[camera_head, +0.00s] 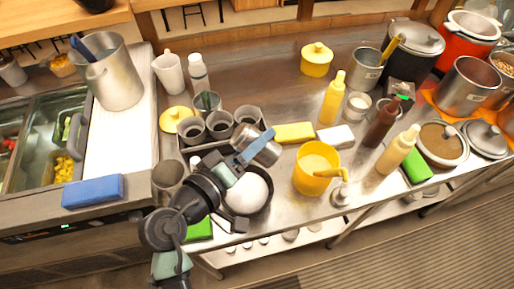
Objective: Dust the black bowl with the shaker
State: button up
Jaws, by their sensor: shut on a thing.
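The shaker (266,152) is a silver metal cylinder, tilted over on its side. My gripper (256,146) is shut on it, with a blue finger across its body. The black bowl (266,202) stands on the steel counter near its front edge, with a smooth white mass (246,194) inside. The shaker is above the bowl's far side. My arm covers the left part of the bowl, and I cannot tell whether anything falls from the shaker.
A yellow pot (307,181) with a ladle stands right of the bowl. A tray of grey cups (219,125) lies behind the shaker. Yellow (294,133) and white (336,136) blocks and several bottles stand farther right. A green block (201,229) is by the front edge.

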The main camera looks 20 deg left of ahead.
aim_at(261, 161)
jog(key=f+n+b, duration=0.1)
jog(key=n, duration=0.1)
jog(key=d+f+n+t+h, duration=0.1)
jog(key=n, duration=0.1)
jog(key=d+f+n+t+b, duration=0.1)
jog(key=shift+s+f+n+h+b, duration=0.2)
jog(key=shift+n+h+b, duration=0.1)
jog(key=shift+n+h, duration=0.1)
jog(key=n, duration=0.2)
jog(key=f+n+t+b, duration=0.1)
jog(key=n, duration=0.1)
jog(key=n+t, duration=0.1)
jog(key=n, duration=0.1)
jog(key=shift+a+f, duration=0.15)
jog(key=shift+a, duration=0.1)
jog(key=n+b, duration=0.1)
jog(key=n, duration=0.1)
jog(key=f+n+t+y+b, duration=0.1)
jog(key=n, duration=0.1)
jog(key=a+f+n+t+b, duration=0.1)
jog(key=n+b, duration=0.1)
jog(key=shift+a+f+y, duration=0.1)
jog(key=shift+f+y, duration=0.15)
jog(key=shift+y, duration=0.15)
jog(key=shift+o, duration=1.1)
jog(key=c, duration=0.5)
